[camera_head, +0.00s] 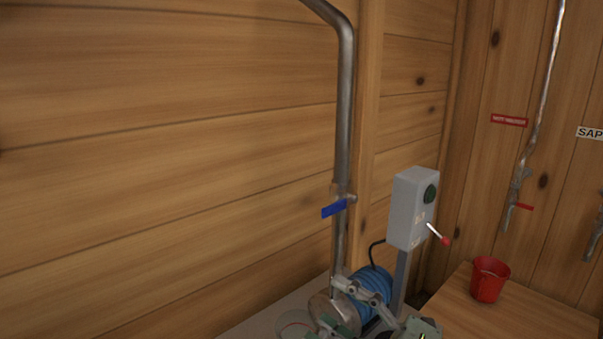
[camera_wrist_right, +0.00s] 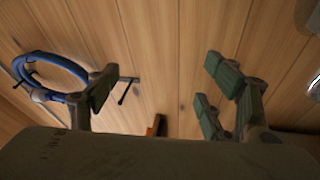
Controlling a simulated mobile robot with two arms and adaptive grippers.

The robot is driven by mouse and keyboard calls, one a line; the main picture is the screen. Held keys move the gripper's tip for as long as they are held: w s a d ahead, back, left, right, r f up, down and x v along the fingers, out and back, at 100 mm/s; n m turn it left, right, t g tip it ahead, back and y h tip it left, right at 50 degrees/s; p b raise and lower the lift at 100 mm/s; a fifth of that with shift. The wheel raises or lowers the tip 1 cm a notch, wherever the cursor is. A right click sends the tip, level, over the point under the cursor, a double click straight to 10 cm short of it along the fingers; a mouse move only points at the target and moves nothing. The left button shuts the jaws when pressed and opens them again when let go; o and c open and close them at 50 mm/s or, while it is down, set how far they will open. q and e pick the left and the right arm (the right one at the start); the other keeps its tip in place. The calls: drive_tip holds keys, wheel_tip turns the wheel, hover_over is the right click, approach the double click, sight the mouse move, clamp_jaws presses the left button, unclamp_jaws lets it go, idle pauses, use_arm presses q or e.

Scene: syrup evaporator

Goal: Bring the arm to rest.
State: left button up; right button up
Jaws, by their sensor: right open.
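My right gripper (camera_head: 345,308) is at the bottom of the head view, in front of the pump and its blue motor (camera_head: 372,283), partly cut off by the lower edge. Whether the gripper touches the pump cannot be told. My left gripper is not in view.
A steel pipe (camera_head: 343,110) with a blue valve handle (camera_head: 334,208) rises from the pump. A grey switch box (camera_head: 408,208) with a red-tipped lever (camera_head: 437,233) stands right of it. A red bucket (camera_head: 489,279) sits on a wooden top (camera_head: 540,322). A coiled blue hose (camera_wrist_right: 30,62) shows in the wrist view.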

drive_tip(key=w+d+f+m+t+h, duration=0.1)
drive_tip(key=w+d+m+t+h, duration=0.3)
drive_tip(key=d+m+t+h, duration=0.95)
drive_tip(key=s+d+f+m+g+h, duration=0.3)
drive_tip(key=f+m+g, duration=0.25)
drive_tip(key=f, duration=0.25)
drive_tip(key=s+d+f+m+g+h, duration=0.2)
drive_tip(key=d+f+m+g+h, duration=0.1)
drive_tip(key=f+m+g, duration=0.4)
drive_tip(key=s+a+f+g+y, duration=0.1)
drive_tip(key=s+a+f+g, duration=0.1)
drive_tip(key=s+f+g, duration=0.55)
drive_tip(key=s+a+f+g+y, duration=0.1)
drive_tip(key=s+a+f+g, duration=0.1)
drive_tip(key=s+f, duration=1.1)
drive_tip(key=f, duration=1)
drive_tip(key=s+f, duration=0.3)
drive_tip(key=f, duration=0.9)
drive_tip(key=s+d+f+g, duration=0.2)
drive_tip(key=s+f, duration=1.4)
drive_tip(key=shift+s+d+n, duration=0.15)
drive_tip(key=shift+d+n, duration=0.25)
